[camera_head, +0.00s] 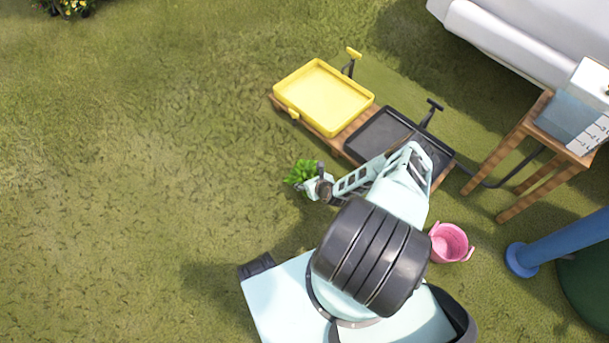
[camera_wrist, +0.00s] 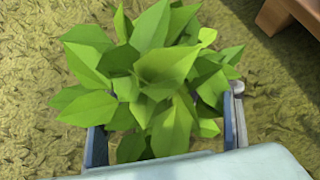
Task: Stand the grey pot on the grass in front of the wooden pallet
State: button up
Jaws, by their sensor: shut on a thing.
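My gripper (camera_head: 317,187) is over the grass, just left of and in front of the wooden pallet (camera_head: 352,133). A leafy green plant (camera_head: 300,172) shows at its fingertips. In the wrist view the plant (camera_wrist: 150,75) fills the middle, between the two fingers of my gripper (camera_wrist: 165,135), which is shut on the pot beneath the leaves. The grey pot itself is hidden by the leaves and the gripper. A corner of the pallet (camera_wrist: 276,15) shows at the upper right of the wrist view. I cannot tell whether the pot touches the grass.
A yellow tray (camera_head: 324,96) and a black tray (camera_head: 385,138) lie on the pallet. A pink bucket (camera_head: 450,243) stands on the grass to the right of my arm. A wooden table (camera_head: 513,150) and a blue post (camera_head: 565,243) are farther right. The grass at left is clear.

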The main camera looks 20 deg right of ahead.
jog(key=shift+w+d, duration=0.1)
jog(key=shift+w, duration=0.05)
jog(key=shift+f, duration=0.2)
jog(key=o, duration=1.4)
